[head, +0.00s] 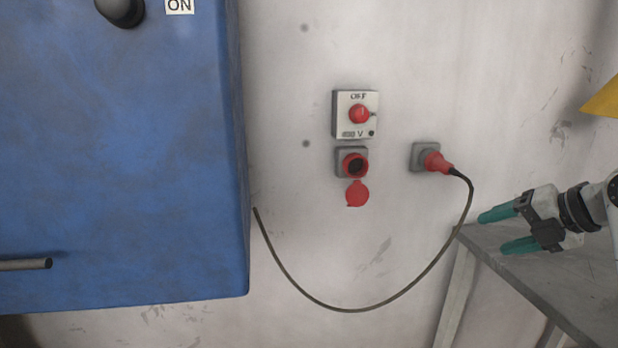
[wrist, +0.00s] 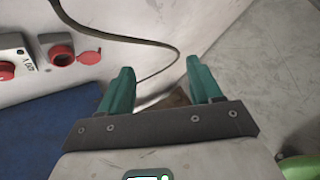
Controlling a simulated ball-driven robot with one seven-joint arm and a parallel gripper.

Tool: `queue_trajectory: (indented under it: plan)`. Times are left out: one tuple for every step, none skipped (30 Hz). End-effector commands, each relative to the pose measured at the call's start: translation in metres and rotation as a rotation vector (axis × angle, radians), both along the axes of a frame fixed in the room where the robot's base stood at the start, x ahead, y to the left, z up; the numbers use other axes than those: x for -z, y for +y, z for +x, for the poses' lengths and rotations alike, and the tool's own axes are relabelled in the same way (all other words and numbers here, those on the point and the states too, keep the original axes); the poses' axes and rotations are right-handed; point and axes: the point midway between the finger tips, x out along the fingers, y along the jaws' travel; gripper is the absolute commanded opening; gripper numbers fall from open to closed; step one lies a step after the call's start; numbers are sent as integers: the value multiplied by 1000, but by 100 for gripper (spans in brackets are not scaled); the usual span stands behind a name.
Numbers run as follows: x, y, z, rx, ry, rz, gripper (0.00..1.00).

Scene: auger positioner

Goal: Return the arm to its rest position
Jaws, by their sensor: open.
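My gripper (head: 508,230) shows at the right of the head view, with two teal fingers spread apart and nothing between them. It points left, above or beside the grey table, clear of the wall fittings. In the wrist view my gripper (wrist: 160,83) is also open and empty. The cable hangs beyond its fingers there. The rest of my arm runs out of the head view at the right edge.
A grey table (head: 562,288) stands at the lower right. A blue cabinet (head: 120,150) fills the left.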

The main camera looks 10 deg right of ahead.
Motion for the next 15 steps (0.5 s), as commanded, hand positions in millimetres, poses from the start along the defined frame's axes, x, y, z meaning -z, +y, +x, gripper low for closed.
queue_trajectory:
  plan:
    - [27,16,1,50,45,79,64]
    - [41,24,0,93,74,132,64]
    - [62,36,-1,154,117,200,64]
    - [77,44,-3,201,150,251,64]
    - [92,53,-6,249,183,300,64]
    - [112,64,-11,315,231,363,64]
    - [127,73,-15,365,266,408,64]
    - [141,80,-20,418,301,451,64]
    - [161,91,-28,487,349,506,64]
    - [175,100,-34,541,386,544,64]
    - [190,107,-41,597,422,581,64]
    - [208,118,-52,671,470,627,64]
    - [222,124,-61,730,505,658,64]
    - [236,131,-70,789,539,687,64]
    - [253,140,-84,870,584,723,64]
